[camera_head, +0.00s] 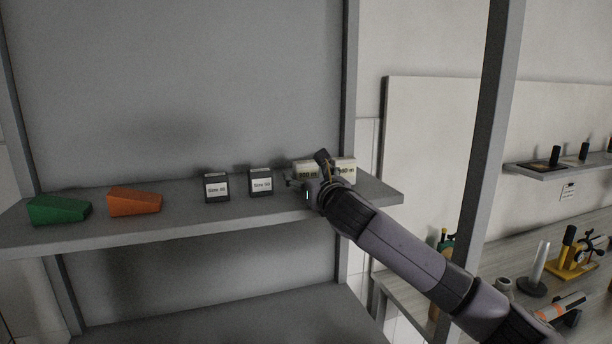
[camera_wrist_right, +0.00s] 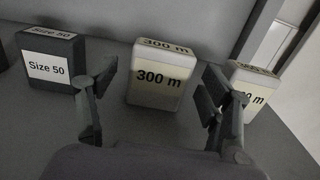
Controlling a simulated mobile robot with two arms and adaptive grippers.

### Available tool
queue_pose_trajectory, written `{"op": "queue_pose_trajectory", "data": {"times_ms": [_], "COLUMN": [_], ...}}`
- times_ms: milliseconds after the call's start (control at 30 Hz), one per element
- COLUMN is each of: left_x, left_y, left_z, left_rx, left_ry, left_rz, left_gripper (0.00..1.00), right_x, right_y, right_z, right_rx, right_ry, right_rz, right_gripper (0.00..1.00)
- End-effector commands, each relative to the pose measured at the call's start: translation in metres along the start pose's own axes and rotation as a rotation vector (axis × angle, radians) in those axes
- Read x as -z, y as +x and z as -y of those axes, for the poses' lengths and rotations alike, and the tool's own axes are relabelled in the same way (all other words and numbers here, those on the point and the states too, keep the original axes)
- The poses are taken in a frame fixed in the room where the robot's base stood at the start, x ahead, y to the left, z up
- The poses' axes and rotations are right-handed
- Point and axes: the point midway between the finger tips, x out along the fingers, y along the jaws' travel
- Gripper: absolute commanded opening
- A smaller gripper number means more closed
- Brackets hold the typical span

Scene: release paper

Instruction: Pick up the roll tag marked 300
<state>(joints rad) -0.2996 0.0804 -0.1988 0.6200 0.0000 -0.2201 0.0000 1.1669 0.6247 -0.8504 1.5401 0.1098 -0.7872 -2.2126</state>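The roll tag marked 300 m (camera_wrist_right: 160,78) is a cream block standing upright on the shelf, between the fingers of my right gripper (camera_wrist_right: 155,95) in the right wrist view. The fingers are spread, with a visible gap on each side of the tag. In the head view the tag (camera_head: 304,168) is partly hidden behind my right gripper (camera_head: 312,175). A second cream tag (camera_head: 346,166) stands just to its right; in the right wrist view this tag (camera_wrist_right: 257,84) is partly covered by the right finger. My left gripper is not in view.
Dark blocks labelled Size 50 (camera_head: 260,182) and Size 40 (camera_head: 216,187) stand left of the tags on the grey shelf (camera_head: 180,222). Orange (camera_head: 134,202) and green (camera_head: 58,209) wedges lie farther left. A grey post (camera_head: 488,130) rises right of my arm.

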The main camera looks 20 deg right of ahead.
Motion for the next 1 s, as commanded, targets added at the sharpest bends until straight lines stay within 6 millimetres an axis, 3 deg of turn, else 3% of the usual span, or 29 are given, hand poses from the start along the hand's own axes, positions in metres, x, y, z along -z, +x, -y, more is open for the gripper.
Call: {"op": "queue_pose_trajectory", "data": {"times_ms": [733, 1000], "left_x": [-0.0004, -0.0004], "left_y": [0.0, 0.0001], "left_z": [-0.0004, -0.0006], "left_rx": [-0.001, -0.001], "left_ry": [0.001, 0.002], "left_rz": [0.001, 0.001], "left_gripper": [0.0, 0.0], "right_x": [-0.0002, -0.0021], "right_y": [-0.0003, -0.0003], "right_z": [0.0001, 0.0001], "right_rx": [0.0, 0.0], "right_ry": [0.0, 0.0], "right_rz": [0.0, 0.001], "right_gripper": [0.22, 0.22]}}
